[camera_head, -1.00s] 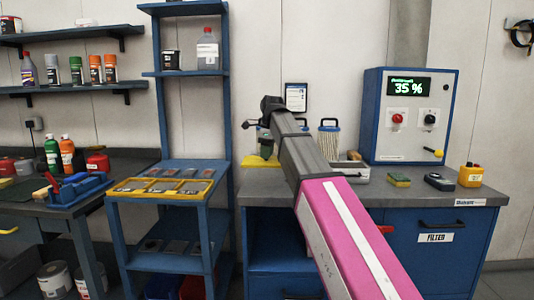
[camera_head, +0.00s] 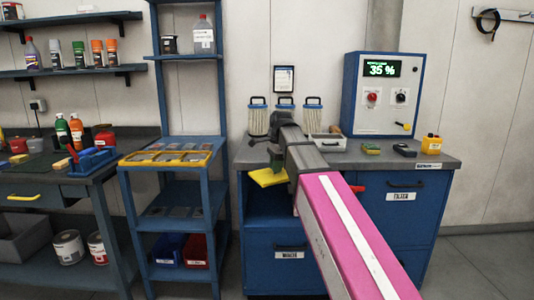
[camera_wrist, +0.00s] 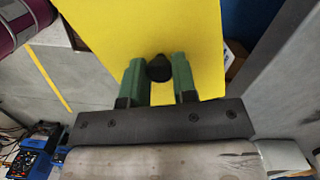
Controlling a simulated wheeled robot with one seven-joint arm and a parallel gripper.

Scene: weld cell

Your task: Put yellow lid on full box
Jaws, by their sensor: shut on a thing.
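My gripper (camera_wrist: 158,72) is shut on the dark knob (camera_wrist: 159,68) of the yellow lid (camera_wrist: 155,25), with green fingers on either side of the knob. In the head view the yellow lid (camera_head: 270,177) hangs in front of the bench, just below its top edge, by the open blue compartment. My gripper (camera_head: 276,162) is partly hidden behind my arm there. I cannot tell which container is the full box. A small brown box (camera_wrist: 235,55) shows partly beside the lid in the wrist view.
The bench (camera_head: 440,163) carries several filter canisters (camera_head: 258,118), a white tray (camera_head: 330,143) and a control cabinet (camera_head: 380,95). A blue rack (camera_head: 128,200) stands left, with a blue bin (camera_head: 169,248) and a red bin (camera_head: 195,250) low down. Floor at right is clear.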

